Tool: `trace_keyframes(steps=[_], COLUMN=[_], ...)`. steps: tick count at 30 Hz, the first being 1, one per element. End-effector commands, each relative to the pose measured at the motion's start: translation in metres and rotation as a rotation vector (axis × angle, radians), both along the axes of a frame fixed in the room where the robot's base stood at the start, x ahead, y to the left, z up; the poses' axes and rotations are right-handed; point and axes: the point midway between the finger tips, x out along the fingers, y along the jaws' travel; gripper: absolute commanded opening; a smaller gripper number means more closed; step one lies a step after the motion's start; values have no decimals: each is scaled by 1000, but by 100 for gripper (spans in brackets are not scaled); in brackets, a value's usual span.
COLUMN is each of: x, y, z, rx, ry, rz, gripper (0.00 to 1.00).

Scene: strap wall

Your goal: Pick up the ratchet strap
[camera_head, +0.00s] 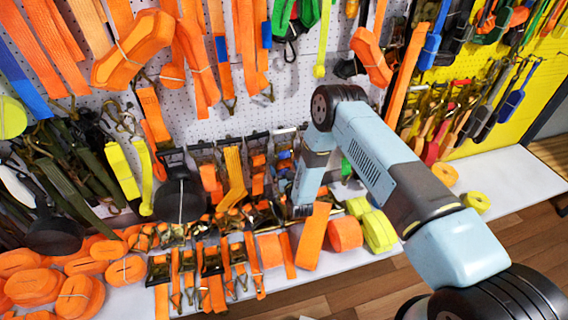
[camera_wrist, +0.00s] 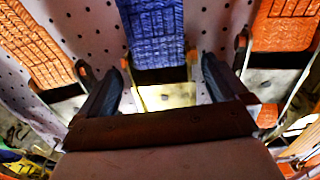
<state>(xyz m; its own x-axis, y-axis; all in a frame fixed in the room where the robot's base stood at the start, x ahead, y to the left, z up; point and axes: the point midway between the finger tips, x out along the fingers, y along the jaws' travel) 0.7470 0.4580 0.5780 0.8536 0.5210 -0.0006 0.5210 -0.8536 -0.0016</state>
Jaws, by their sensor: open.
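Many ratchet straps show, and I cannot tell which one the task means. In the wrist view, a blue woven strap (camera_wrist: 153,30) hangs ahead, lined up between the fingers of my gripper (camera_wrist: 161,68). The fingers are apart and nothing is held between them. An orange strap (camera_wrist: 35,45) is to the left and another orange strap (camera_wrist: 285,22) to the right. In the head view, my arm reaches to the display at the middle, and the fingers are too hidden to make out. A small blue strap (camera_head: 284,160) shows just left of my arm's end.
A white perforated wall (camera_head: 300,70) carries hanging orange straps (camera_head: 133,48). Rolled orange straps (camera_head: 345,233) and yellow rolls (camera_head: 378,230) crowd the white shelf (camera_head: 510,178). The wooden floor (camera_head: 345,292) in front looks clear.

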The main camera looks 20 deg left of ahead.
Motion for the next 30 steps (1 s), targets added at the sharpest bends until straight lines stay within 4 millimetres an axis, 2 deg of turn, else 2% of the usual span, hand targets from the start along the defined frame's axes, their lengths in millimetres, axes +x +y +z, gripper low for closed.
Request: trace_keyframes(steps=[3, 11, 30], x=[7, 7, 7], y=[4, 5, 5], z=[0, 0, 0], rx=[1, 0, 0], ry=[-1, 0, 0], rz=[0, 0, 1], gripper=[100, 99, 38])
